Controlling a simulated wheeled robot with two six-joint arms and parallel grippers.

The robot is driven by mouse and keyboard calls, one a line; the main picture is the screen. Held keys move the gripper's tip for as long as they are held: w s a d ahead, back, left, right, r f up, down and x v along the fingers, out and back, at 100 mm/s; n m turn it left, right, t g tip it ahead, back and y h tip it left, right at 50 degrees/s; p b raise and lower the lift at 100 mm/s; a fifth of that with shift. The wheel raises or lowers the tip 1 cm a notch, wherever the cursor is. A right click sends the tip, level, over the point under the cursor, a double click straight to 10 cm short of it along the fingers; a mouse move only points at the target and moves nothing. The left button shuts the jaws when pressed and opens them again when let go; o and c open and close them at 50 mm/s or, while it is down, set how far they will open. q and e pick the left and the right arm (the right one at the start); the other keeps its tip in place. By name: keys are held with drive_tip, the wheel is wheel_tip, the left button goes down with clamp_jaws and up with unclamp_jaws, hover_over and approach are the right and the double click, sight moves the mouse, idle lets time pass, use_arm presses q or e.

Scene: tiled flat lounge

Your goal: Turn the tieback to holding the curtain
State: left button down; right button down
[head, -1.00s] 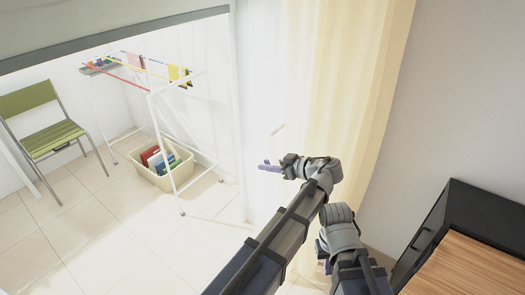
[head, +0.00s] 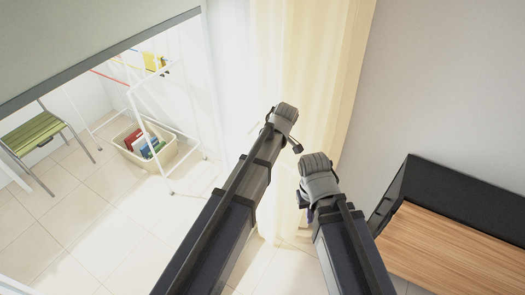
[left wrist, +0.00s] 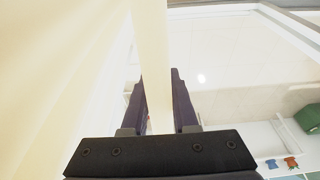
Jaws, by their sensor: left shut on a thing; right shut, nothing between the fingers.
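The cream curtain (head: 318,75) hangs at the top middle of the head view. In the left wrist view, my left gripper (left wrist: 159,76) has its two dark fingers on either side of a narrow cream strip of the curtain (left wrist: 150,40) and is shut on it. In the head view its fingers are hidden behind the wrist.
A black cabinet with a wooden top (head: 450,250) stands at the right. A white drying rack (head: 150,110), a basket (head: 165,158) and a green chair (head: 35,132) are at the left. Bare tiled floor (head: 110,220) lies between.

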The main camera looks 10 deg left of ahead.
use_arm(q)
drive_tip(key=shift+s+d+r+g+h+p, duration=0.1)
drive_tip(key=shift+d+r+g+h+p, duration=0.2)
drive_tip(key=shift+r+h+p, duration=0.4)
drive_tip(key=shift+s+d+r+g+h+p, duration=0.1)
drive_tip(key=shift+d+r+g+h+p, duration=0.15)
drive_tip(key=shift+r+h+p, duration=0.45)
drive_tip(key=shift+f, duration=0.1)
drive_tip(key=c, duration=0.7)
unclamp_jaws()
wheel_tip(320, 180, up, 8)
drive_tip(key=p, duration=0.7)
drive_tip(key=shift+f+p, duration=0.1)
drive_tip(key=shift+p, duration=0.2)
